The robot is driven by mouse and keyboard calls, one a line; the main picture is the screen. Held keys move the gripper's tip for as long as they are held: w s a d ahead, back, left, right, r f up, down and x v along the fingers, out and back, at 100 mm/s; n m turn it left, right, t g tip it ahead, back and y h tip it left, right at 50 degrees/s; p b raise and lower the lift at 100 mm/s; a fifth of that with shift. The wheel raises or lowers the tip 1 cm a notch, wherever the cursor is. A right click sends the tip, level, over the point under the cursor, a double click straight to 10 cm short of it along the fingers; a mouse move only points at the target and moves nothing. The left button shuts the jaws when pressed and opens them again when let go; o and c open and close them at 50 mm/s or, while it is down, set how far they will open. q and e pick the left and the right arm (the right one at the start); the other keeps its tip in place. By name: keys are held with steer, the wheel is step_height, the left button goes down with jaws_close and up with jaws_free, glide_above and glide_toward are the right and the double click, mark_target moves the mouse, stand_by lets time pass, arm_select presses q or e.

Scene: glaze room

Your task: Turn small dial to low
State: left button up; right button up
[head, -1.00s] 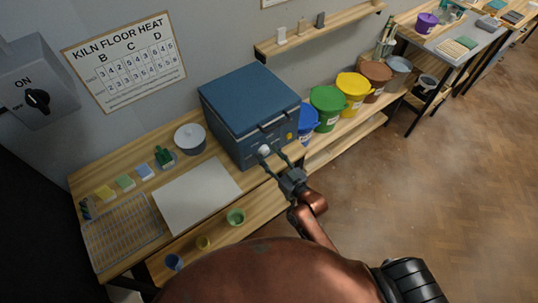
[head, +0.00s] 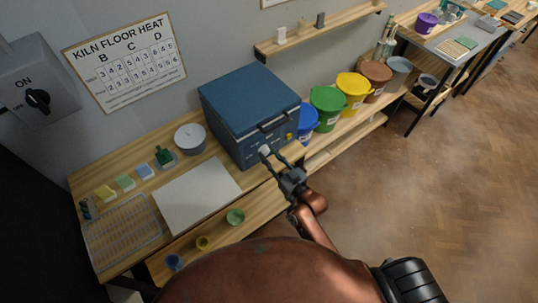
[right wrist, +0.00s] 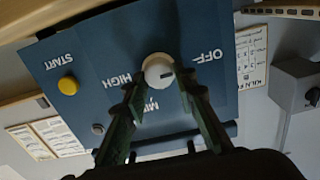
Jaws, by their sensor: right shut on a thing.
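The small dial is a round white knob (right wrist: 158,71) on the blue front panel of the kiln (head: 252,108). In the right wrist view the panel appears turned over, with OFF at the knob's right, HIGH at its left and a partly hidden label starting with M below. A short dark mark on the knob points right, roughly below OFF. Any label behind the right-hand finger is hidden. My right gripper (right wrist: 158,86) is shut on the knob, one dark green finger on each side. In the head view my right gripper (head: 274,155) reaches the panel from the front. My left gripper is not in view.
A yellow START button (right wrist: 68,86) is on the same panel. A white board (head: 197,192) and a wire rack (head: 122,232) lie on the bench at left. A blue bucket (head: 307,122) and a green bucket (head: 327,106) stand right of the kiln. Open floor lies at right.

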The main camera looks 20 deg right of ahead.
steer(key=shift+r+m+p, duration=0.15)
steer(key=shift+m+p, duration=1.1)
steer(key=shift+m, duration=0.05)
steer(key=m+p, duration=0.2)
steer(key=shift+d+m, duration=0.1)
steer(key=shift+m, duration=0.3)
steer(key=m+p, duration=0.1)
steer(key=m, duration=0.2)
steer(key=shift+w+f+m+p, duration=0.15)
steer(key=shift+m+p, duration=0.5)
steer(key=shift+m, duration=0.85)
steer(key=shift+f, duration=0.1)
steer(key=o, duration=1.1)
